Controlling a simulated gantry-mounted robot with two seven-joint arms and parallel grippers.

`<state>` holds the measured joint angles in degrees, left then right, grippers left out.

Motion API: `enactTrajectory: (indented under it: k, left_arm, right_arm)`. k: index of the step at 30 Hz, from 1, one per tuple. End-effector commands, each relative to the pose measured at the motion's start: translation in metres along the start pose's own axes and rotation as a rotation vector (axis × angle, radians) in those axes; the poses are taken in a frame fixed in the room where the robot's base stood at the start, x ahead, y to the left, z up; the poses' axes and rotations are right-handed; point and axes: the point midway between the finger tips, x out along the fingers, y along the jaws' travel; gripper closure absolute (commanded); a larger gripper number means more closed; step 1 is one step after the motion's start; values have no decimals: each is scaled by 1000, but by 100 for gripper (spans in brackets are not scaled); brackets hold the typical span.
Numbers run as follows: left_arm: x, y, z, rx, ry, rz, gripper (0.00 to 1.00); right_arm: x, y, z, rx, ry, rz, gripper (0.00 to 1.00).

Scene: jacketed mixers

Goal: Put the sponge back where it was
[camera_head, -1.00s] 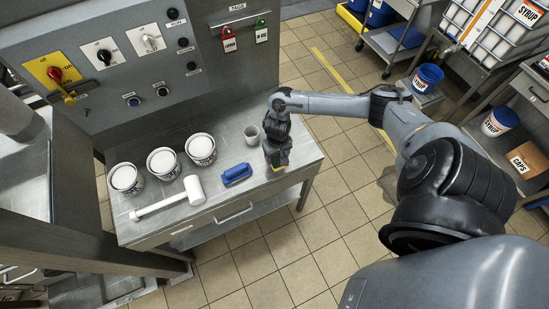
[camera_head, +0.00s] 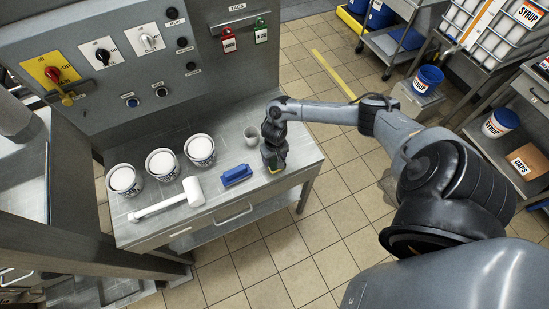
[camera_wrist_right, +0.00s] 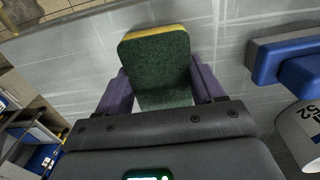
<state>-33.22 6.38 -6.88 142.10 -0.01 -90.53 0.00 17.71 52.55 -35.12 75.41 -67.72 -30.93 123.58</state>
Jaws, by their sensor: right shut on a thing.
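The sponge (camera_wrist_right: 160,62), dark green with a yellow layer along one edge, fills the space between the purple fingers of my right gripper (camera_wrist_right: 163,90) in the right wrist view. The gripper is shut on it. In the head view my right gripper (camera_head: 273,158) points down at the right end of the steel table (camera_head: 255,205). Only a small yellowish part of the sponge (camera_head: 274,169) shows below it there. I cannot tell whether the sponge touches the tabletop. My left gripper is not in view.
A blue block-shaped tool (camera_head: 237,175) lies left of my right gripper, with a white mallet (camera_head: 180,198) beyond it. A grey cup (camera_head: 252,135) stands close behind the gripper. Several white-topped tubs (camera_head: 162,163) stand at the left. The table's right edge is close.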

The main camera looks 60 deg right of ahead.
Motion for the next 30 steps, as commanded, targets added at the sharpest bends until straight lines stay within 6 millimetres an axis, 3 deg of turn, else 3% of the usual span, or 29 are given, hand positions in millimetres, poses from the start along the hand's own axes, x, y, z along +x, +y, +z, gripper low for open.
enactTrajectory:
  k: [3,4,9,20,26,30]
  left_arm:
    - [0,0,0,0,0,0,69]
    - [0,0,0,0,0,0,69]
    - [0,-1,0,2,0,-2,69]
    - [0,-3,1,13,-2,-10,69]
    - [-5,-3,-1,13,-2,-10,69]
    - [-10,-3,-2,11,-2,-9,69]
  right_arm:
    - [3,0,0,1,-1,0,57]
    - [3,0,0,1,0,0,31]
    - [3,0,0,1,0,0,7]
    - [-1,0,0,-1,0,0,7]
    - [-24,0,0,-1,1,0,7]
    - [-50,0,-1,-2,2,-1,7]
